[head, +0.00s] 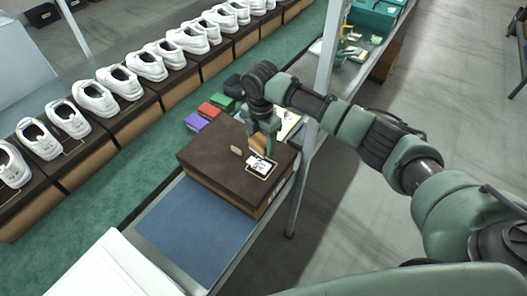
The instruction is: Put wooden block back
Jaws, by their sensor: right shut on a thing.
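My right gripper (257,149) reaches down over the dark brown shoe box (216,158). It is shut, and its fingers hide most of what is between them; I take this to be the wooden block. A small tan, wooden-looking piece (236,150) shows just left of the fingers, over the lid. I cannot tell whether it is the end of the held block or rests apart on the lid. A white card with black print (260,166) lies on the lid just below the fingertips. My left gripper is not in view.
The box stands on a narrow bench beside a blue mat (195,230). Purple (196,122), red (209,110) and green (223,101) small boxes stand behind it. White shoes (95,98) on boxes line the green conveyor (110,152). A metal post (328,60) rises near my right arm.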

